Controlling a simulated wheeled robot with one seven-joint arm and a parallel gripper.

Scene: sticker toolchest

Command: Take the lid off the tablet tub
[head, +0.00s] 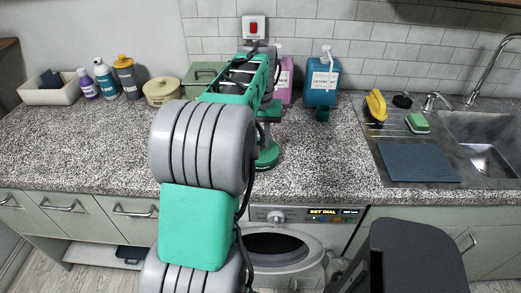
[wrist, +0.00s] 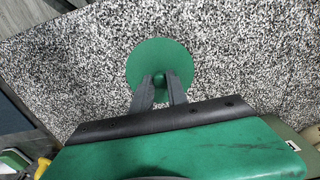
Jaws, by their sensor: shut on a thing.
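A round green lid (wrist: 158,60) with a small knob shows in the wrist view over the speckled counter. My gripper (wrist: 160,82) is shut on the lid's knob, one dark finger on each side. In the head view the lid (head: 268,156) shows just right of my arm, over the middle of the counter, and my arm hides part of it. I see no tub wall under the lid in either view. I cannot tell whether the lid rests on something or hangs free.
At the back left stand a round beige canister (head: 161,91), bottles (head: 128,76) and an olive box (head: 203,76). A blue detergent jug (head: 322,85) and a pink one (head: 284,82) stand behind my arm. The sink (head: 485,145) is right. The front left counter (head: 90,150) is clear.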

